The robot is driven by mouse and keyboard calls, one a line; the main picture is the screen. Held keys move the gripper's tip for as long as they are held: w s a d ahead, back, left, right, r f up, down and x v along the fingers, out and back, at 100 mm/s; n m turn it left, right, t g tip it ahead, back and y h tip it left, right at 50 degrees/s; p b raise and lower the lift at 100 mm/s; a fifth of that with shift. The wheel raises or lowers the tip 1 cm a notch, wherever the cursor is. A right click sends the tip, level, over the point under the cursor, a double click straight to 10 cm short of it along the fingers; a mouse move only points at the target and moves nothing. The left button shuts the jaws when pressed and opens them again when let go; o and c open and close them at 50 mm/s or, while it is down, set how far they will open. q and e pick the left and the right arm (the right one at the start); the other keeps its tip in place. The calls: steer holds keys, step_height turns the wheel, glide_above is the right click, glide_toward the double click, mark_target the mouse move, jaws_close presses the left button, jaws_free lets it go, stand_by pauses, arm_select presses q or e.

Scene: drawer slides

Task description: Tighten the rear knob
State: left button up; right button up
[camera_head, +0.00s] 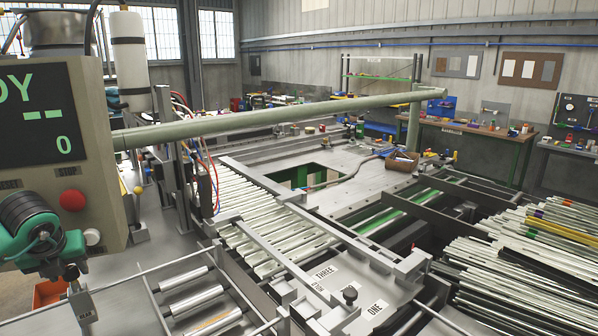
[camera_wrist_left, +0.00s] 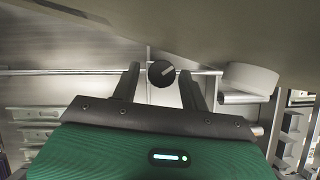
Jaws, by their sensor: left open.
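The rear knob (camera_wrist_left: 160,73) is a small dark round knob with a pale line on its face. In the wrist view it sits between the two fingertips of my left gripper (camera_wrist_left: 159,80), with a narrow gap to each finger. In the head view my left gripper (camera_head: 62,267) is at the lower left, its teal and black body in front of the control box. A dark knob (camera_head: 70,272) shows just below it, above a small plate with lettering too small to read surely. My left gripper is open. My right gripper is out of view.
A control box (camera_head: 95,150) with a display and red button stands close above the left gripper. A second dark knob (camera_head: 349,294) stands near the plates marked ONE and THREE. Rollers (camera_head: 195,298) and a rail lie to the right. Metal slides (camera_head: 265,225) fill the middle.

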arm_select(q)
steer(key=shift+w+d+n+g+y, duration=0.15)
steer(key=shift+n+g+y, duration=0.2)
steer(key=shift+n, duration=0.45)
